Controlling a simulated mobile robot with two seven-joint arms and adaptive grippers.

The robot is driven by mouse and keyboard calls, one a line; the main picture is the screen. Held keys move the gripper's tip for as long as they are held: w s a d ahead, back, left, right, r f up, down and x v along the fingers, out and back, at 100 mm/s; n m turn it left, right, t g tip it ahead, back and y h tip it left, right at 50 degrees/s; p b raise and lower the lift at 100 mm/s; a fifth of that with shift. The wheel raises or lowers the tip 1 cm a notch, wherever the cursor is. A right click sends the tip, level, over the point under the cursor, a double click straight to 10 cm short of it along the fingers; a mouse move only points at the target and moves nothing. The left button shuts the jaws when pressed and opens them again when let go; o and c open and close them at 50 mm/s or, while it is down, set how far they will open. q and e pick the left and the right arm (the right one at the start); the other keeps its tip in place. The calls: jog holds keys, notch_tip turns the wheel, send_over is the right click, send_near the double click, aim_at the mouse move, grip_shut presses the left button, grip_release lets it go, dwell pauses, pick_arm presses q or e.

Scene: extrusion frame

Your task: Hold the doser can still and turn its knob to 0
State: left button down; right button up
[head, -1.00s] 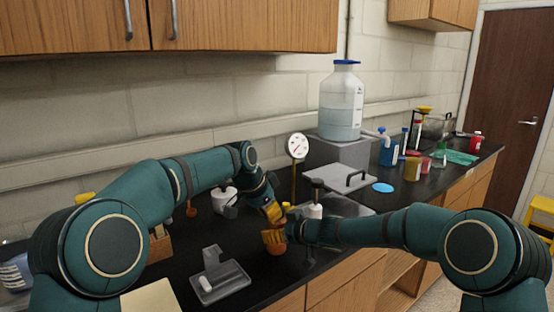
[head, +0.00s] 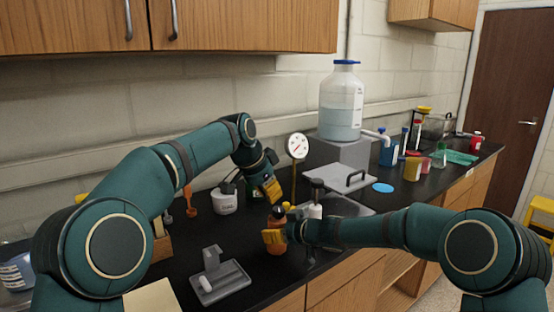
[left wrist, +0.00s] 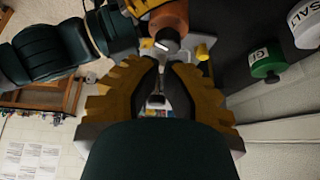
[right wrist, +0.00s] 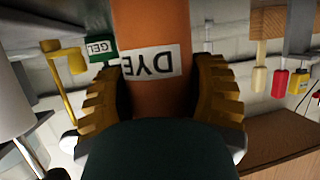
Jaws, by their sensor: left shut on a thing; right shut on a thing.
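The orange doser can labelled DYE (head: 277,249) stands upright near the counter's front edge. My right gripper (head: 272,237) is shut around its body; the right wrist view shows the can (right wrist: 150,100) between both fingers. The can's black knob (head: 277,212) is on top, and it has a white mark in the left wrist view (left wrist: 168,38). My left gripper (head: 272,194) is above the can with its fingers close together at the knob. The exact contact is hard to see. I cannot read the dial numbers.
A white SALT can (head: 224,202) and a green GEL can (left wrist: 265,62) stand behind to the left. A grey holder (head: 222,280) is in front left.

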aim_at(274, 217)
pick_arm(q)
jog(key=shift+w+a+f, duration=0.15)
jog(key=shift+w+f, duration=0.05)
jog(key=shift+f, duration=0.8)
jog(key=shift+w+a+f, duration=0.15)
jog(key=shift+a+f, duration=0.05)
jog(key=shift+f, duration=0.8)
jog(key=shift+w+a+f, duration=0.15)
jog(key=shift+w+f, duration=0.05)
jog(key=shift+f, duration=0.8)
jog(key=shift+w+d, duration=0.2)
jog(key=shift+d, duration=0.2)
jog(key=shift+s+d, duration=0.2)
pick_arm(e)
jog(key=shift+a, duration=0.1)
